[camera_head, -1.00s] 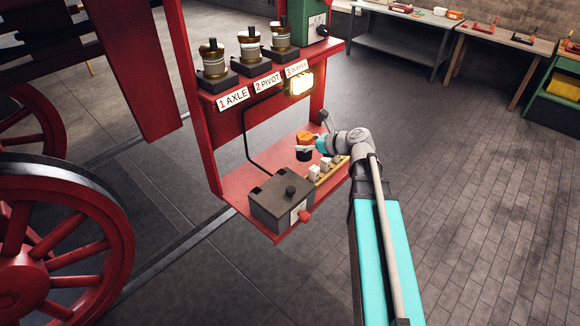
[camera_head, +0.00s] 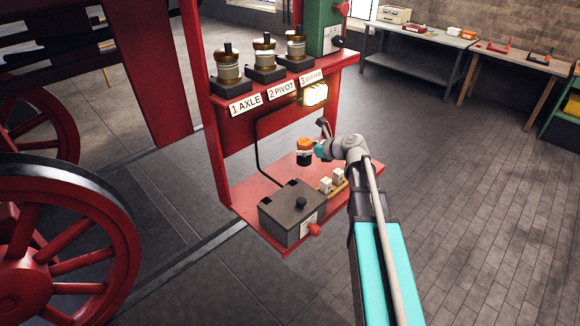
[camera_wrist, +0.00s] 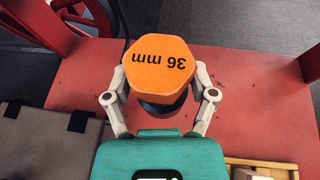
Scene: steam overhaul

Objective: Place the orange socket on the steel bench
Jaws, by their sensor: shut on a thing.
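The orange socket (camera_wrist: 161,70) has a hexagonal orange top marked "36 mm" and a dark lower body. My gripper (camera_head: 310,152) is shut on it, one finger on each side in the wrist view. In the head view the orange socket (camera_head: 304,147) is upright above the red lower shelf; whether it touches the shelf I cannot tell. The steel bench (camera_head: 413,68) is probably the grey metal-legged bench at the back right, with a beige box and other items on top.
The red stand's lower shelf (camera_head: 245,192) holds a dark grey box (camera_head: 288,213) and a wooden rack (camera_head: 341,188) with pale pieces. Its upper shelf carries several oilers above number labels. A wooden bench (camera_head: 520,70) stands right of the steel bench. The brick floor between is clear.

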